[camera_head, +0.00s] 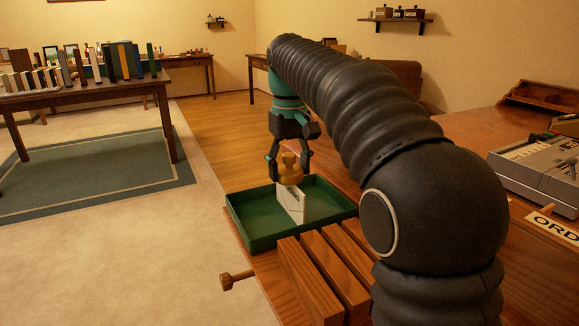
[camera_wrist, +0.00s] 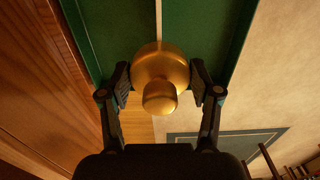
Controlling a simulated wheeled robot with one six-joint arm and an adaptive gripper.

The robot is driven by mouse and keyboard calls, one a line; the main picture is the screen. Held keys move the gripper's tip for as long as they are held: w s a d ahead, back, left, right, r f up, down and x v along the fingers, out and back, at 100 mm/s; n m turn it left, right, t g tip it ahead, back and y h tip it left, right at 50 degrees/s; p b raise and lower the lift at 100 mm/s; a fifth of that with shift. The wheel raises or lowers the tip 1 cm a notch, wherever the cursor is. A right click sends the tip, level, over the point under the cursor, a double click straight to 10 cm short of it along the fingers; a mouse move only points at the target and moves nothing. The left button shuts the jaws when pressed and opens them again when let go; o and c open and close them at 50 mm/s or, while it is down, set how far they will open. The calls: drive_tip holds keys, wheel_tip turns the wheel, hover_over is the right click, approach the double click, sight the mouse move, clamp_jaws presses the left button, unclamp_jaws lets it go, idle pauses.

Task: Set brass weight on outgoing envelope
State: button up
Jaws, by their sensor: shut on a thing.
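My gripper (camera_head: 288,165) is shut on the brass weight (camera_head: 289,173), a golden knobbed piece. In the wrist view the weight (camera_wrist: 160,72) sits between both fingers, knob towards the camera. The gripper holds it over a green tray (camera_head: 252,236) at the desk's edge. A white envelope-like piece (camera_head: 292,204) with a dark mark stands upright in the tray, just under the weight. In the wrist view it is a thin pale edge (camera_wrist: 158,20) beyond the weight. Whether the weight touches it I cannot tell.
Wooden slats (camera_head: 318,268) stand in front of the tray. A grey box (camera_head: 540,165) and a lettered sign (camera_head: 556,226) lie on the desk at right. A table with books (camera_head: 100,85) is at far left. The carpet left of the tray is clear.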

drive_tip(key=shift+f, duration=0.1)
drive_tip(key=o, duration=1.6)
